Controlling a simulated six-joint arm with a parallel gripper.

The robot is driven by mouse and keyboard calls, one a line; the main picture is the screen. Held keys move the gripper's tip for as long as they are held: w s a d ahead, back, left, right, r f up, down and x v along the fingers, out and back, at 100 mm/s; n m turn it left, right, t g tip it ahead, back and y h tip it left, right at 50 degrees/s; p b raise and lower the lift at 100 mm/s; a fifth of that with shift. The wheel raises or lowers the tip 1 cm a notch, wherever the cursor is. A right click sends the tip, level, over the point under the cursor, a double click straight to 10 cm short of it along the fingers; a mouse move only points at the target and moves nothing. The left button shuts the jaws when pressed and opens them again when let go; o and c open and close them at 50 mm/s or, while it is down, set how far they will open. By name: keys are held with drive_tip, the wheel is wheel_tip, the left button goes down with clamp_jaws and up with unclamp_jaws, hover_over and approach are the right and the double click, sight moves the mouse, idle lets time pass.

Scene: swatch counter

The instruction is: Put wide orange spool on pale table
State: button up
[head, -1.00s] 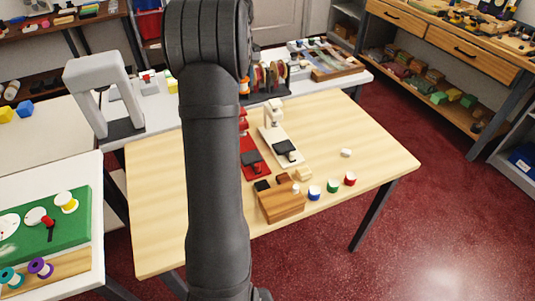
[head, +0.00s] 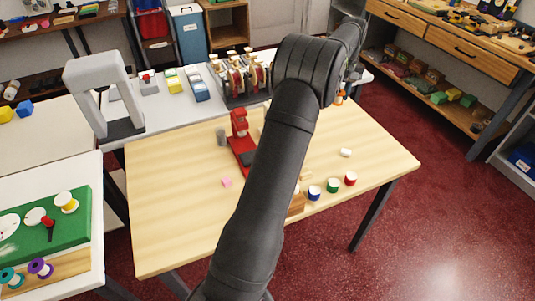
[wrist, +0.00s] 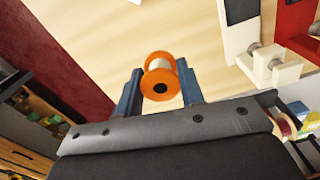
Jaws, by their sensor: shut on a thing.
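The wide orange spool (wrist: 160,84) has orange flanges and a pale core. My gripper (wrist: 157,91) is shut on it in the wrist view, with a blue finger on either side. In the head view a bit of the orange spool (head: 338,99) shows just below the end of my arm, near the table's far right edge. The pale table (head: 380,150) has a light wood top, which also shows behind the spool in the wrist view (wrist: 100,30). The spool appears to be held above tabletop level. My arm hides most of the gripper in the head view.
The left half is mostly clear.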

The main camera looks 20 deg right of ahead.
wheel_tip(320, 180, down, 8)
drive_tip(key=r, duration=0.1)
drive_tip(key=w+a+f, duration=0.1)
drive_tip(key=w+f, duration=0.1)
drive_tip(key=w, duration=0.1)
drive_tip(key=w+a+f, duration=0.1)
drive_tip(key=w+f, duration=0.1)
drive_tip(key=w, duration=0.2)
drive_tip(key=w+a+f, duration=0.1)
drive_tip(key=w+f, duration=0.2)
drive_tip(key=w, duration=0.1)
drive_tip(key=shift+a+f, duration=0.1)
drive_tip(key=shift+a, duration=0.3)
drive_tip(key=shift+f, duration=2)
drive_tip(key=shift+f, duration=0.1)
drive_tip(key=o, duration=1)
drive_tip(key=shift+c, duration=0.2)
wheel_tip(320, 180, up, 12)
